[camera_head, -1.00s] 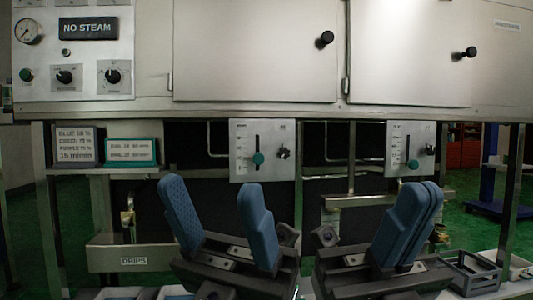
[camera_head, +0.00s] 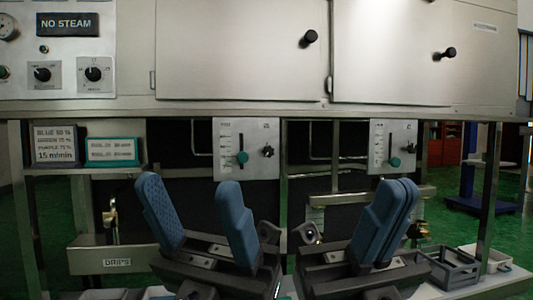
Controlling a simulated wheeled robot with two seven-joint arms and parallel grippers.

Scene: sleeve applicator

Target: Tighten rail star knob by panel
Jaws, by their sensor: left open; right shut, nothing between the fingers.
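Two pale control panels hang below the steel cabinet. The left panel (camera_head: 224,171) carries a slider with a teal knob (camera_head: 242,157) and a black star-shaped knob (camera_head: 268,151) at its right. The right panel (camera_head: 379,129) has a similar teal knob (camera_head: 395,162) and a black knob (camera_head: 408,151) near its right edge. I cannot tell which one is the rail knob. My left gripper (camera_head: 192,199) is open and empty, its blue fingers below and left of the left panel. My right gripper (camera_head: 390,205) is shut and empty, just below the right panel.
The cabinet (camera_head: 240,50) spans the top, with black door knobs (camera_head: 310,37). Two small signs (camera_head: 110,151) stand on a shelf at left. A trough marked DRIPS (camera_head: 117,262) sits lower left. A grey crate (camera_head: 450,270) lies right of my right gripper.

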